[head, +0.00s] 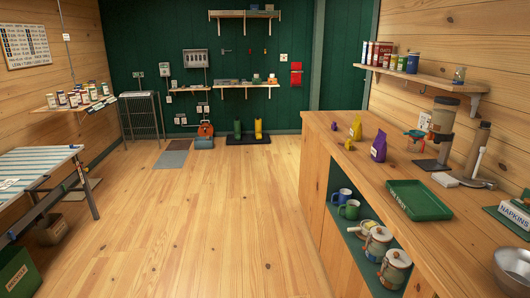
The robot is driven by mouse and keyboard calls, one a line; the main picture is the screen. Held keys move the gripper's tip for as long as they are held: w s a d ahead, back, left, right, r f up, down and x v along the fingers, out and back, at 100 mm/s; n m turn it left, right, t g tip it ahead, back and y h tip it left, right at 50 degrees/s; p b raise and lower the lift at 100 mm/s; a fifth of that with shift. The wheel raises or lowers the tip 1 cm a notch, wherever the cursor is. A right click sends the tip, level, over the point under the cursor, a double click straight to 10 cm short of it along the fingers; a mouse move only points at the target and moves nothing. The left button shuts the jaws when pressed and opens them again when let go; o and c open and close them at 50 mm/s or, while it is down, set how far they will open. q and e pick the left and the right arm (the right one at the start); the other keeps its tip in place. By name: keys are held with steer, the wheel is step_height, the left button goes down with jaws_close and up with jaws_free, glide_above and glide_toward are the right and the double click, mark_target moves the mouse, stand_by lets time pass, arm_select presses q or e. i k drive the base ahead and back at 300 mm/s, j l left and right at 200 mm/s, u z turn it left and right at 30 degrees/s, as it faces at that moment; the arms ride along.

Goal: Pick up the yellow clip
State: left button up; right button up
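A small upright yellow item (356,128) stands on the wooden counter (335,150) near its far left end. It is the only plainly yellow thing on the counter, but it is too small to tell whether it is the yellow clip. A small purple item (348,145) lies just in front of it. A purple bag (379,147) with a pale label stands to its right, apart from it. Neither of my grippers is in view.
A green tray (418,200) lies on the counter, with a grinder-like machine (440,130) behind it. Mugs (349,209) and canisters (394,270) fill the open shelf below. A wall shelf (425,77) hangs above the counter. The wooden floor (200,220) left of the counter is clear.

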mark_target(348, 144)
steer(key=i, duration=0.85)
steer(key=i+z, duration=0.15)
steer(key=i, duration=0.65)
